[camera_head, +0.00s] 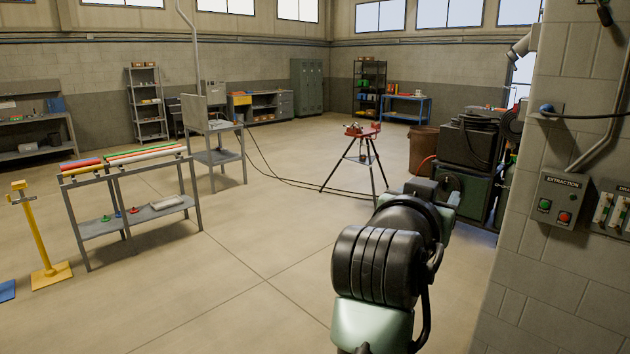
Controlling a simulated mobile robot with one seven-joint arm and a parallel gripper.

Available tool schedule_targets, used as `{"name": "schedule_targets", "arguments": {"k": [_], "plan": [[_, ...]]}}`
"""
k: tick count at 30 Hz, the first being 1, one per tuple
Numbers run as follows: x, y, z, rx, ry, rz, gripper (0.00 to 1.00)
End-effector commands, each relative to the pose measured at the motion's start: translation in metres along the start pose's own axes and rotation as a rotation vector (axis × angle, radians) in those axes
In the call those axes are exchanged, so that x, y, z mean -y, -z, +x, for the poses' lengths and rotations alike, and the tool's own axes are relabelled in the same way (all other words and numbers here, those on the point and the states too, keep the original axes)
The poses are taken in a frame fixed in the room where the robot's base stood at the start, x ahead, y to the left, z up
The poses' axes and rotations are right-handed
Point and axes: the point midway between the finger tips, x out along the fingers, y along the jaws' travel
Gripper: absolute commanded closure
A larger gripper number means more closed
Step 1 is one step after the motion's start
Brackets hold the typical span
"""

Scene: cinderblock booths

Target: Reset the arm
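My own arm reaches up from the bottom of the head view, right of centre, with dark ribbed and pale green links. It points away into the room, over open floor. My gripper's fingers cannot be made out; the far end of the arm is hidden behind its nearer links or blends with the dark machine beyond. I cannot tell whether the gripper is open, shut or holding anything.
A block wall with an extraction switch box (557,205) stands close on the right. A dark green machine (465,190) is beyond my arm. A red-topped tripod stand (362,132), a grey rack table (90,185) and a yellow stand (38,235) stand ahead and left. The middle floor is clear.

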Motion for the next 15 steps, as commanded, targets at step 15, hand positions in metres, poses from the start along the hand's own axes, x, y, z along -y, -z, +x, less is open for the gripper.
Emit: {"name": "schedule_targets", "arguments": {"k": [15], "plan": [[0.042,0.158,-0.268,-0.853,0.503,0.129,0.37]]}}
